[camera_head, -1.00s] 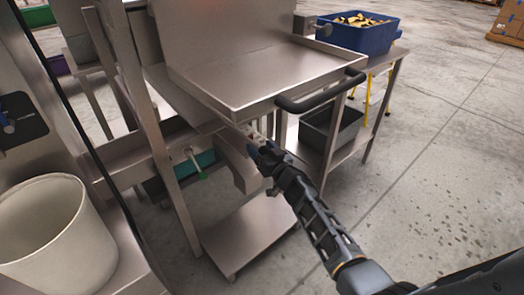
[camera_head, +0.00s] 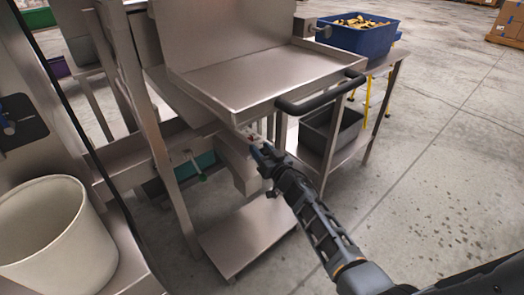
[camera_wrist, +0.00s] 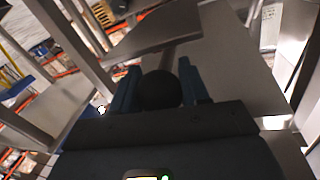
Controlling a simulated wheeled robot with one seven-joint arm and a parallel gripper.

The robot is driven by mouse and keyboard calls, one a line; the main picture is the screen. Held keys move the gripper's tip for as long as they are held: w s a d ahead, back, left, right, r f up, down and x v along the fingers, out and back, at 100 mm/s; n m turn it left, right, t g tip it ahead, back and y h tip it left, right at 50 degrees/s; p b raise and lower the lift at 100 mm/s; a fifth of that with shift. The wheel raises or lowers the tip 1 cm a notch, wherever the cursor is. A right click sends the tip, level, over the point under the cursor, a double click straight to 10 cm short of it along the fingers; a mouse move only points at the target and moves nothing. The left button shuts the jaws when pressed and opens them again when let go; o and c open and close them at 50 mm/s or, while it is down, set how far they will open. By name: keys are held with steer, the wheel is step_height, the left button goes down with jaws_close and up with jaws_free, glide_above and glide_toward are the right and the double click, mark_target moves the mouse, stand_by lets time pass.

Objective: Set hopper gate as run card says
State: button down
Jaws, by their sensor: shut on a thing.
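My gripper (camera_head: 258,148) reaches under the near steel tray (camera_head: 260,78) in the head view. In the wrist view my gripper (camera_wrist: 160,92) has its two blue fingers on either side of a round black knob (camera_wrist: 160,90) and is shut on it. A rod runs from the knob to a grey metal plate (camera_wrist: 155,35), which looks like the hopper gate. In the head view the knob is hidden by the gripper and tray. A steel chute (camera_head: 240,170) hangs just left of the gripper. I cannot make out a run card or gate marks.
A black bar handle (camera_head: 320,95) runs along the tray's right edge, close above my arm. A blue bin (camera_head: 355,38) and a grey bin (camera_head: 330,130) stand on the side table. A white bucket (camera_head: 50,235) is at left. The floor at right is clear.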

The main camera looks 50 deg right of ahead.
steer(key=shift+d+p+v, duration=0.1)
steer(key=shift+p+v, duration=0.6)
steer(key=shift+v, duration=0.05)
steer(key=shift+d+p+v, duration=0.15)
steer(key=shift+p+v, duration=0.5)
steer(key=shift+v, duration=0.15)
steer(key=shift+s, duration=0.3)
steer(key=c, duration=0.6)
jaws_free()
steer(key=shift+p+v, duration=0.9)
steer(key=shift+v, duration=3)
